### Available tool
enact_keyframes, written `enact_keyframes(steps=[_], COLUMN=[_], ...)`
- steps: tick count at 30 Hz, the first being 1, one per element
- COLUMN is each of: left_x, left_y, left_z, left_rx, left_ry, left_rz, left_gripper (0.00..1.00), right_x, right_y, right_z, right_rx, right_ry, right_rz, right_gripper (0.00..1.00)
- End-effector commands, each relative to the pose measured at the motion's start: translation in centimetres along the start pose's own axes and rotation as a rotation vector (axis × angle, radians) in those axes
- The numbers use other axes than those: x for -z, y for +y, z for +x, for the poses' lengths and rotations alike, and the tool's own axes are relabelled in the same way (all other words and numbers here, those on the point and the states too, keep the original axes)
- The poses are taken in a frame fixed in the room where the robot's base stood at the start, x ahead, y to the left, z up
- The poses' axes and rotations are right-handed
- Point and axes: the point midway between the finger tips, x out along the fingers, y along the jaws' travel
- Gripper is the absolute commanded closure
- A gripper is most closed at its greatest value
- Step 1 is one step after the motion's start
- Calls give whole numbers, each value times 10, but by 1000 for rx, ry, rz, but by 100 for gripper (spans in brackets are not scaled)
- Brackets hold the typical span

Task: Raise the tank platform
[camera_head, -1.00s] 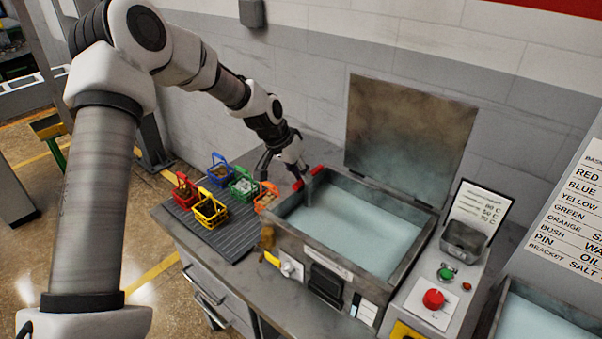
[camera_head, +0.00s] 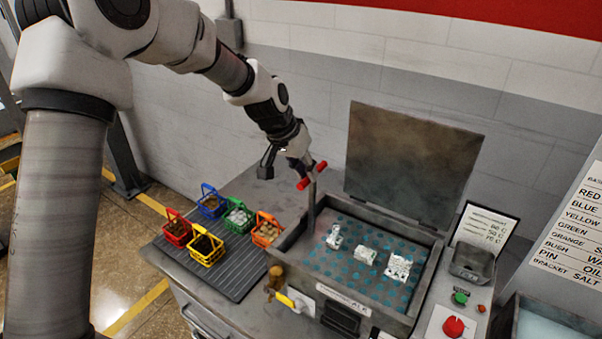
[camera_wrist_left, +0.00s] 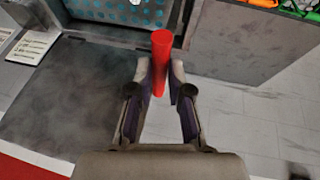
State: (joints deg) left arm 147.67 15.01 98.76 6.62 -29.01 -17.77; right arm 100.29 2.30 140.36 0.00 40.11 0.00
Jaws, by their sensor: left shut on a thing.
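The tank (camera_head: 285,247) stands open on the bench with its lid tilted up at the back. Its perforated platform (camera_head: 345,287) shows inside, with several white metal parts (camera_head: 366,255) on it. A red T-shaped handle (camera_head: 306,182) tops a grey post at the tank's left back corner. My left gripper (camera_head: 302,165) is shut on this handle from above. In the left wrist view, the red bar (camera_wrist_left: 161,58) sits between the fingers, and part of the platform (camera_wrist_left: 112,10) shows at the top edge. My right gripper is not in view.
Several coloured baskets (camera_head: 209,246) stand on a ribbed mat left of the tank. The raised lid (camera_head: 412,160) is behind it. A green button (camera_head: 460,297), a red button (camera_head: 453,327) and a grey tray (camera_head: 472,262) are at its right.

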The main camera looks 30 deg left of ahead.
Motion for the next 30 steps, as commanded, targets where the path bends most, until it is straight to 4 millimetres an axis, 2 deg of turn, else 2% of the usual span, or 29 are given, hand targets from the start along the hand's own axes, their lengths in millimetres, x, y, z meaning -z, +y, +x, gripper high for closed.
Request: enact_keyframes(steps=[1, 5, 6, 7, 8, 16, 20, 23, 30], left_x=[6, 6, 7, 7, 6, 3, 4, 4, 4], left_y=[-1, -1, -1, -1, -1, -1, -1, -1, 0], left_z=[-3, -3, -3, -3, -3, -1, -11, -31, -92], left_rx=[4, 5, 5, 5, 4, 3, 3, 2, 2], left_ry=[19, 20, 21, 21, 19, 11, 12, 14, 15], left_rz=[2, 2, 2, 2, 2, 2, 3, 2, 3], left_gripper=[100, 100, 71, 60, 57, 57, 57, 57, 57], right_x=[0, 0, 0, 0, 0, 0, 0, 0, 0], right_y=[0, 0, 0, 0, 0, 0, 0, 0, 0], right_z=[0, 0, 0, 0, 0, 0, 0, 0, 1], right_rx=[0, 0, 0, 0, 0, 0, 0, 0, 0], right_ry=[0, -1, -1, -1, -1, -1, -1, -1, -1], right_rz=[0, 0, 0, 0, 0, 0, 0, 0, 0], right_gripper=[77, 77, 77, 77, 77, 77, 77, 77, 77])
